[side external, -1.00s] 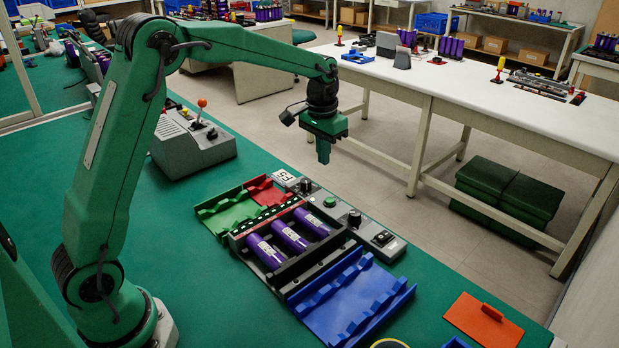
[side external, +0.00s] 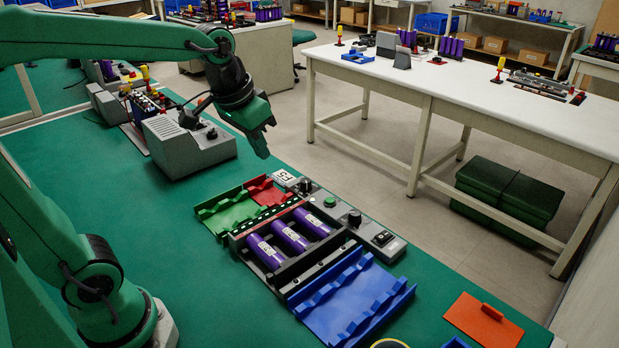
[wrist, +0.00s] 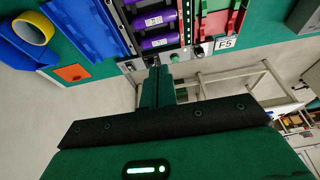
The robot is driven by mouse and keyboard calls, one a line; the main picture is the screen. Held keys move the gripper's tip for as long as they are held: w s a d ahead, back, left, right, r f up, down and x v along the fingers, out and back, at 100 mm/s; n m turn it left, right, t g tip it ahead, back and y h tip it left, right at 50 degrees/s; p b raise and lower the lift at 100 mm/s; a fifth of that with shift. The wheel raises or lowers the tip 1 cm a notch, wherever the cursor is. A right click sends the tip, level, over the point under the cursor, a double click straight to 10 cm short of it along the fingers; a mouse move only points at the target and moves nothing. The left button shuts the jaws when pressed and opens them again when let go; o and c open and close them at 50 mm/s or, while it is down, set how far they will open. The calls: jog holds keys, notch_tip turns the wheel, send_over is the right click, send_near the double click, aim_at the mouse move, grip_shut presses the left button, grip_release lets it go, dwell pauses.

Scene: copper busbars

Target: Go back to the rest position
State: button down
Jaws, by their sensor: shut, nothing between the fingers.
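My gripper (side external: 262,147) is shut and empty. In the side external view it hangs in the air at upper left of the fixture, tilted down and to the right. In the wrist view its fingers (wrist: 158,75) are together and hold nothing. Three purple cells (side external: 291,236) lie side by side in the black holder of the fixture. Copper busbars cannot be made out in these frames.
A grey box (side external: 190,148) stands on the green bench, left of my gripper. A green tray (side external: 228,211), a red tray (side external: 266,191) and a blue tray (side external: 352,300) flank the cells. An orange plate (side external: 484,318) lies at right. The bench left of the trays is clear.

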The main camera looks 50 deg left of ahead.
jog(key=s+f+t, duration=0.1)
jog(key=s+f, duration=0.1)
jog(key=s, duration=0.8)
jog(key=shift+s+d+f+t, duration=0.25)
jog(key=shift+s+d+t, duration=0.1)
jog(key=shift+d+t, duration=0.05)
dwell(3.1)
